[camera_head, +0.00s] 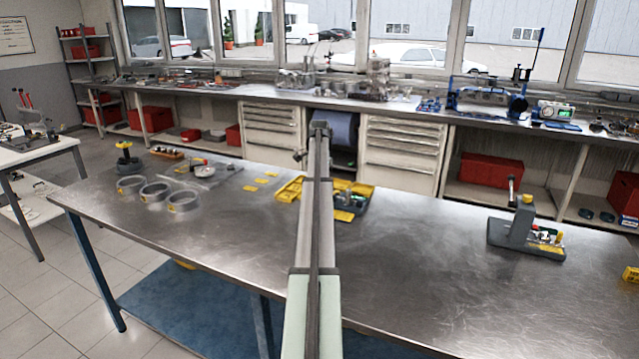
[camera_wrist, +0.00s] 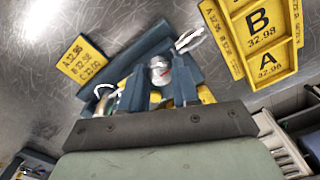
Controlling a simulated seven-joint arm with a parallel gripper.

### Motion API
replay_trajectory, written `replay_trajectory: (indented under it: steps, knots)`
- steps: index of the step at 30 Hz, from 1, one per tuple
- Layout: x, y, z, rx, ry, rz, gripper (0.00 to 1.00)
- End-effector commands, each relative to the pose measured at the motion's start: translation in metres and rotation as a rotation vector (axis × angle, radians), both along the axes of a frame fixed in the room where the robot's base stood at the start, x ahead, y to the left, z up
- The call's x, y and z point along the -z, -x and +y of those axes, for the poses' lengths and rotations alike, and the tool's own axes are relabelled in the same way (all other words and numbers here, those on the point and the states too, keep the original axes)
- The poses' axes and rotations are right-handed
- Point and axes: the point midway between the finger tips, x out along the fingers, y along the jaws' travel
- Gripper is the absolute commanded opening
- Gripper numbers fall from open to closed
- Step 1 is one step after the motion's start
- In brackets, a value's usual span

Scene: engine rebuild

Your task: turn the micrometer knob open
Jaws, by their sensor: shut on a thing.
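My gripper is shut on the knob. The micrometer sits in a blue-grey holder (camera_wrist: 150,48), whose frame is partly hidden by the fingers. A bright curved metal part (camera_wrist: 104,98) shows left of the fingers. In the head view my arm covers the micrometer and my gripper; only the right part of the holder (camera_head: 357,201) shows beside it.
A yellow tray (camera_wrist: 236,42) marked A and B lies right of the holder; a yellow label card (camera_wrist: 82,58) lies left. On the steel bench (camera_head: 420,260), several metal rings (camera_head: 155,193) stand left and a grey fixture (camera_head: 515,225) right. The bench between fixture and holder is clear.

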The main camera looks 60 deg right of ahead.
Motion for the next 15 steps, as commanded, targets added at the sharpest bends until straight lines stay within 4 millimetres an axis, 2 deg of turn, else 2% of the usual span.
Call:
replay_trajectory:
  steps: [8, 15]
  knots:
    - [0.0, 0.0007, 0.0004, 0.038, -0.001, 0.002, 0.0]
    - [-0.0002, 0.0005, 0.0001, 0.176, -0.001, 0.002, 0.0]
